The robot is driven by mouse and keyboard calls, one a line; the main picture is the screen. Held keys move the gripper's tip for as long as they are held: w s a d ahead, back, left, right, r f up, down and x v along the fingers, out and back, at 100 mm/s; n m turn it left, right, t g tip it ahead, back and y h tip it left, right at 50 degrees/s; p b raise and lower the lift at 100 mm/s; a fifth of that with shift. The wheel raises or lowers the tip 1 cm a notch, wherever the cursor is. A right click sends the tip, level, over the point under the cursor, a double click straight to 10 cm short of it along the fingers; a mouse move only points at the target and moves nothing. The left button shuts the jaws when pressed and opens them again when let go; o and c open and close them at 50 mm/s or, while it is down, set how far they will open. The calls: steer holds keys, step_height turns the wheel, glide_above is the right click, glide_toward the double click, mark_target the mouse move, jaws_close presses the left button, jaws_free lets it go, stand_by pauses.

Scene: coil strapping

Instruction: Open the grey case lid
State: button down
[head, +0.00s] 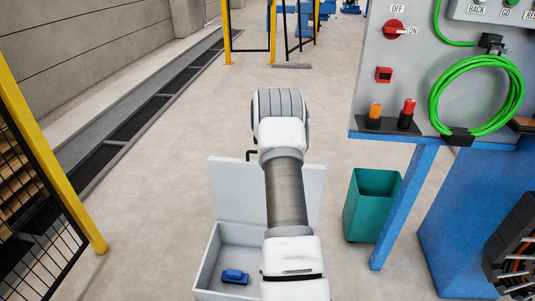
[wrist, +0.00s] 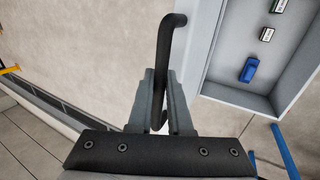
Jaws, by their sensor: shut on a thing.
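The grey case (head: 208,262) stands on the floor in the head view, its inside exposed. Its grey lid (head: 236,190) is raised at the far side, standing up steeply, partly hidden by my arm. A black bar handle (head: 250,153) shows at the lid's top edge. In the wrist view my gripper (wrist: 161,85) is shut on the black handle (wrist: 166,45), with a finger on each side. The case's open inside (wrist: 235,95) shows at the upper right there. In the head view my gripper is hidden behind my arm.
A blue object (head: 235,276) lies in the case; two small dark-and-white items (wrist: 279,6) (wrist: 267,34) lie beside it. A teal bin (head: 372,205) and blue bench leg (head: 404,210) stand right. A yellow-posted mesh fence (head: 45,160) stands left. Floor beyond the lid is clear.

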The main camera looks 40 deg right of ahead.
steer(key=shift+w, duration=0.2)
stand_by(0.3)
steer(key=c, duration=0.8)
jaws_free()
steer(key=shift+d, duration=0.1)
steer(key=shift+c, duration=0.2)
steer(key=p+v, duration=0.1)
steer(key=v, duration=1.6)
steer(key=shift+s+r, duration=0.2)
